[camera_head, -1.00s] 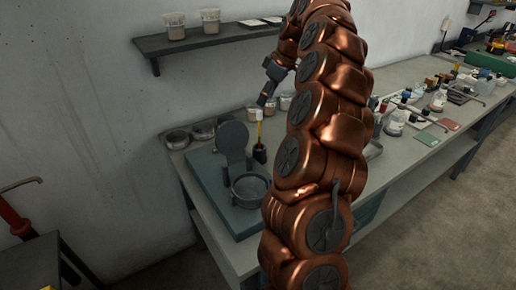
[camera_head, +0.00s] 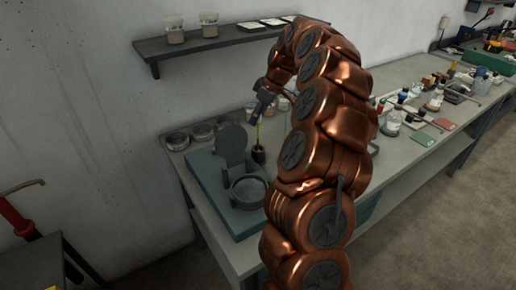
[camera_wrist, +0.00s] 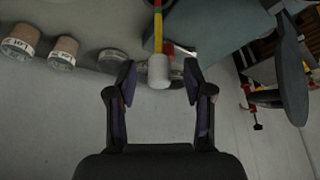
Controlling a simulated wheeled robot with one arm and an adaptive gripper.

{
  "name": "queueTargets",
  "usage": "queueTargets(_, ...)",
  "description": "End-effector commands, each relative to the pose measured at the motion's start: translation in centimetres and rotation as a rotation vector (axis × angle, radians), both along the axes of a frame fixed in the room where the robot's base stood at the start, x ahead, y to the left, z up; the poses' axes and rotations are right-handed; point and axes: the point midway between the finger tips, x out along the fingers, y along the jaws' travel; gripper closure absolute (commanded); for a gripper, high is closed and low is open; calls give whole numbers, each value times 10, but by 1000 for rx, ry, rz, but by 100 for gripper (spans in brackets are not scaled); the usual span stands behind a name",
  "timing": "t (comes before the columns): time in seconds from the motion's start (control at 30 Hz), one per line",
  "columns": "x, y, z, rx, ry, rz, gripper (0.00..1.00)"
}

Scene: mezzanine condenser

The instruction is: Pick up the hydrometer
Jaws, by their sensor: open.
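The hydrometer stands upright beside the round metal dish, its thin yellow stem (camera_head: 258,134) rising from a black lower part (camera_head: 258,155). In the wrist view the banded yellow, green and red stem (camera_wrist: 158,22) ends in a white cap (camera_wrist: 159,70). My gripper (camera_head: 260,106) is above the stem in the head view, at its upper end. In the wrist view my gripper (camera_wrist: 159,84) is open, with one finger on each side of the white cap and visible gaps. The white cap is hidden by my gripper in the head view.
A teal base (camera_head: 235,222) holds the metal dish (camera_head: 248,190) and its upright round lid (camera_head: 231,142). Tins (camera_head: 178,140) stand behind, near the wall. A shelf (camera_head: 230,36) with jars is above. Bottles (camera_head: 391,122) stand on the bench at right. Labelled jars (camera_wrist: 20,42) show at left in the wrist view.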

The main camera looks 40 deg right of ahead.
Motion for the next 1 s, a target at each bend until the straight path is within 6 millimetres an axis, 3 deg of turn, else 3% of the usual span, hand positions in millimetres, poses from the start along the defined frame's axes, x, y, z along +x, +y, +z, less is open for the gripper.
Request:
queueTargets(0.2,0,0,0,-1,-2,-1,48)
queueTargets(0.67,0,0,0,-1,-2,-1,96)
queueTargets(1.0,1,-1,2,-1,-3,-1,98)
